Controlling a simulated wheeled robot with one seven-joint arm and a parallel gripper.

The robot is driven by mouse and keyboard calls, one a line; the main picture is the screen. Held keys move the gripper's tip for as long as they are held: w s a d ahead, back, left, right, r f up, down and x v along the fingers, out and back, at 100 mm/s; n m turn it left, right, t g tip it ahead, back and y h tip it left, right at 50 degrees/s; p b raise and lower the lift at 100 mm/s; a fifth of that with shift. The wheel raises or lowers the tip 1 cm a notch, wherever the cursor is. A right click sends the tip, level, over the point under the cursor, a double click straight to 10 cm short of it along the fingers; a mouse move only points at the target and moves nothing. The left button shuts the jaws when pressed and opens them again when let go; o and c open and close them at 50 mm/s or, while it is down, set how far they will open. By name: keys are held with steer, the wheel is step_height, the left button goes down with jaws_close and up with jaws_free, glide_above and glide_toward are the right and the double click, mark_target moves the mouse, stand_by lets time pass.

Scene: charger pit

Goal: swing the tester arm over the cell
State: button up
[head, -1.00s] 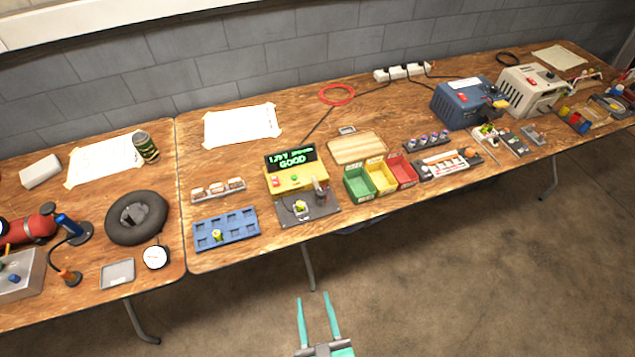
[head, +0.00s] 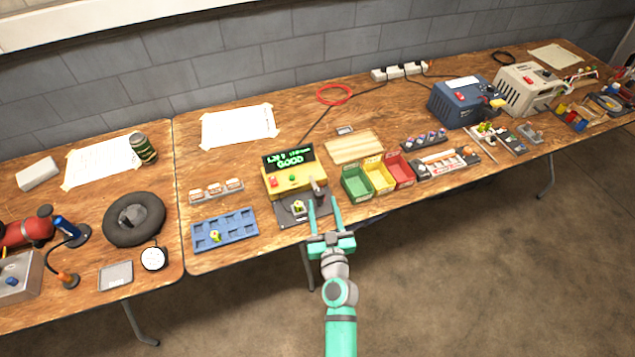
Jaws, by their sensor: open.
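The yellow tester (head: 291,181) stands on the middle of the bench, its dark screen lit green with a reading and "GOOD". A dark base plate (head: 290,217) lies in front of it. A small cell (head: 298,206) with a yellow-green top stands on the plate. The tester arm (head: 318,189), a grey upright piece, is at the plate's right side; its exact pose is too small to tell. My gripper (head: 324,214) is open and empty, its teal fingers pointing at the plate's right edge near the tester arm. Whether they touch anything cannot be told.
A blue tray (head: 224,231) with one cell lies to the left. Green (head: 356,183), yellow (head: 379,176) and red (head: 400,171) bins stand just right of the tester. A wooden board (head: 353,147) lies behind them. The floor in front of the bench is clear.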

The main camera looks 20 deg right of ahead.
mark_target(318, 188)
steer(key=w, duration=0.3)
steer(key=w+d, duration=0.1)
steer(key=w, duration=0.5)
steer(key=shift+w+d, duration=0.25)
steer(key=shift+w, duration=0.1)
jaws_close()
